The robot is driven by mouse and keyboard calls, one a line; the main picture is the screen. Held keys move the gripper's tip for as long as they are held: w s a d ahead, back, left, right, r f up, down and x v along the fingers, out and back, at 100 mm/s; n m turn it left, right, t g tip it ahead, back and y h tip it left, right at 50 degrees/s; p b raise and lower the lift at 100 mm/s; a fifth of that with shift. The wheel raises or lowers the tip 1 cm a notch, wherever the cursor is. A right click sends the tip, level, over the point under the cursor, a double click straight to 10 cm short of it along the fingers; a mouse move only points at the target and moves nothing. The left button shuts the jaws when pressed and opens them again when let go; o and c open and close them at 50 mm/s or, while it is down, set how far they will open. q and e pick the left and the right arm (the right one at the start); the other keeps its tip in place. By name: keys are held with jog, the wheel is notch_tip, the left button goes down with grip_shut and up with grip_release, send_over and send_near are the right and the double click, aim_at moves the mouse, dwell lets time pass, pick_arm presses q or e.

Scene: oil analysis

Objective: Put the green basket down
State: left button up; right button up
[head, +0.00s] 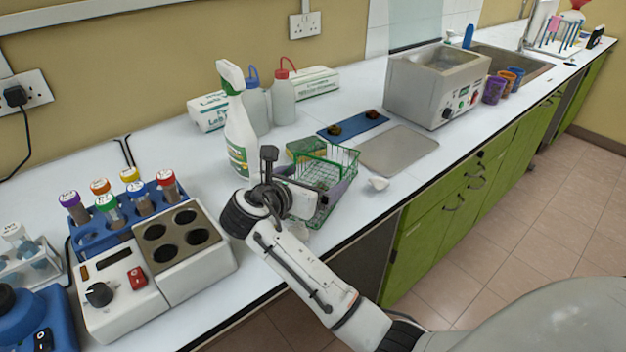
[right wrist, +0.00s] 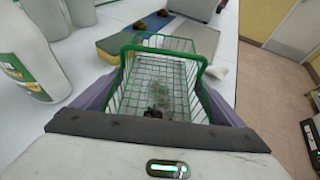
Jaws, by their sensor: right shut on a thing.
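The green basket (head: 345,158) is an open wire basket over the white counter, just right of the spray bottle. It also shows in the right wrist view (right wrist: 190,62), upright and seemingly empty. My right gripper (head: 308,190) is shut on it, with a purple finger pad on either side of the basket in the right wrist view. Whether the basket's bottom touches the counter or hangs slightly above it, I cannot tell. My left gripper is not in view.
A green-and-yellow sponge (head: 305,147) lies close behind the basket. A spray bottle (head: 240,140) stands left, a metal plate (head: 400,155) lies right, and a small white piece (head: 377,184) is near the counter's front edge. A blue mat (head: 365,122) lies behind.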

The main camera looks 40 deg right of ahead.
jog(key=shift+r, duration=0.1)
jog(key=o, duration=0.9)
